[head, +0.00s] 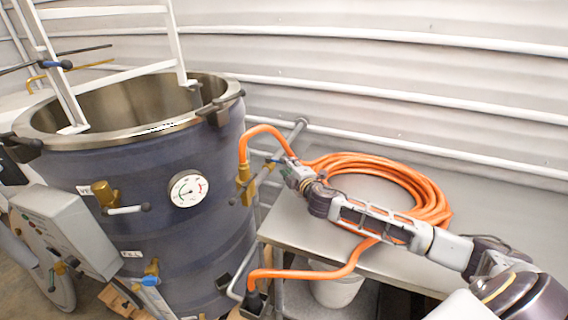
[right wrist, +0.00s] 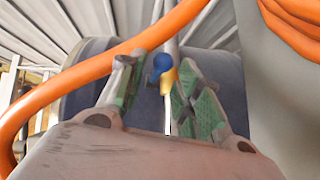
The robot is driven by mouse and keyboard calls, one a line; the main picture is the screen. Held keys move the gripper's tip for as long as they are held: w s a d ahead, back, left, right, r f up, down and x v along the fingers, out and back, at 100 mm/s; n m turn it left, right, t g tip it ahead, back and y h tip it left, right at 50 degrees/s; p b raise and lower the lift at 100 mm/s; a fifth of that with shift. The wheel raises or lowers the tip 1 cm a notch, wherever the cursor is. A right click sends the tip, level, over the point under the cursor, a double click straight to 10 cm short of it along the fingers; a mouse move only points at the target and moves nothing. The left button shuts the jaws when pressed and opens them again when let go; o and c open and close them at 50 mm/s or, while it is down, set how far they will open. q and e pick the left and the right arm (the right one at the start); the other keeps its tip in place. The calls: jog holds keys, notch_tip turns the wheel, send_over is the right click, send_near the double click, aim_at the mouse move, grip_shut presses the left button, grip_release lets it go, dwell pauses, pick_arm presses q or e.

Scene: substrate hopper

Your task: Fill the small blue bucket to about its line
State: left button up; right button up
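My right gripper (head: 277,165) reaches in over the bench to a brass valve (head: 245,182) on the side of the large dark tank (head: 140,185). In the right wrist view, its green-padded fingers (right wrist: 156,88) stand apart. A lever with a blue knob (right wrist: 162,64) and a yellow fitting shows beyond and between them; I cannot tell if they touch it. The orange hose (head: 262,131) rises from the valve. No small blue bucket shows clearly; a pale bucket (head: 336,287) stands under the bench, partly hidden. My left gripper is not in view.
The orange hose lies coiled (head: 432,200) on the metal bench (head: 315,245), with a length hanging at its front edge. The tank carries a dial (head: 188,189) and other brass valves (head: 104,193). A grey control box (head: 65,232) stands at left. A corrugated wall closes the back.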

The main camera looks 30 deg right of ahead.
aim_at(279, 161)
jog(key=shift+w+d+f, duration=0.1)
jog(key=shift+w+f, duration=0.05)
jog(key=shift+w, duration=0.8)
jog(key=shift+w+f, duration=0.1)
jog(key=shift+w, duration=0.8)
jog(key=shift+c, duration=0.4)
grip_shut()
